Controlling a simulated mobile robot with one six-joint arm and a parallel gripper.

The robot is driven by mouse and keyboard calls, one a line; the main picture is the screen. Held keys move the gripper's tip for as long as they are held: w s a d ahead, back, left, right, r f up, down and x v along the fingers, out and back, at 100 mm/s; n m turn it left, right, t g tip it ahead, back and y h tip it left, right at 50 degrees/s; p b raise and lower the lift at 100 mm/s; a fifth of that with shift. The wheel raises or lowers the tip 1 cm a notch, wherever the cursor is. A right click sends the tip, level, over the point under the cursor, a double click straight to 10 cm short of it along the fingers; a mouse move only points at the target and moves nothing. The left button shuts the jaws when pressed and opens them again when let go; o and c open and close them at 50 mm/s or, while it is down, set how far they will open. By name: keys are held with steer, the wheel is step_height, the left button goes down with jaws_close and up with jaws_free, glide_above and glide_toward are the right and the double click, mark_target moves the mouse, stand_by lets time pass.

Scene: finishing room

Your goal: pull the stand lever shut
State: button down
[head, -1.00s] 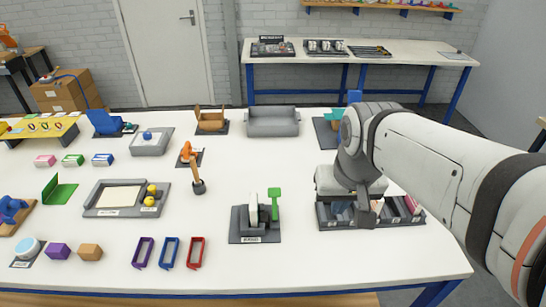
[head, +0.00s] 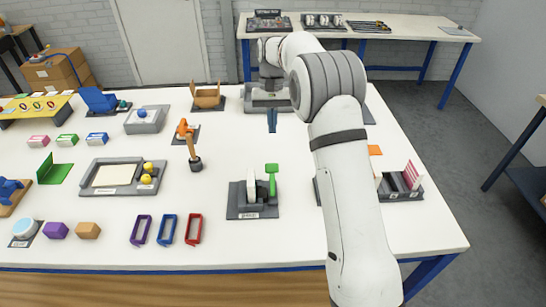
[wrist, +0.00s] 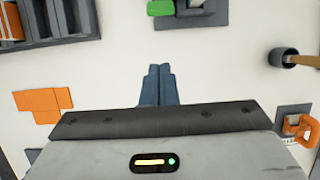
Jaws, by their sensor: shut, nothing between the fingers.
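The stand is a dark grey base (head: 240,208) with a pale disc-like part, near the middle front of the table. Its green lever (head: 271,178) stands upright on the right side, with a broad head on top. In the wrist view the lever's green head (wrist: 161,7) is at the top edge, partly cut off, beside the grey stand (wrist: 205,12). My gripper (head: 271,126) is shut and empty, pointing down over the table behind the lever and apart from it. The closed blue-grey fingers show in the wrist view (wrist: 156,82).
A compartment tray (head: 403,194) is at right, partly hidden by my arm. Orange pieces (wrist: 42,103) lie on the table. White table between gripper and stand is clear.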

mark_target(272, 180)
steer(key=shift+w+a+f, duration=0.3)
steer(key=shift+f, duration=0.3)
steer(key=p+x, duration=0.2)
steer(key=x, duration=0.7)
steer(key=shift+s+f, duration=0.2)
steer(key=s+r, duration=0.1)
steer(key=s+r+p, duration=0.1)
steer(key=shift+s, duration=0.3)
steer(key=shift+s+p, duration=0.25)
steer(key=shift+p, duration=0.05)
steer(key=shift+r, duration=0.1)
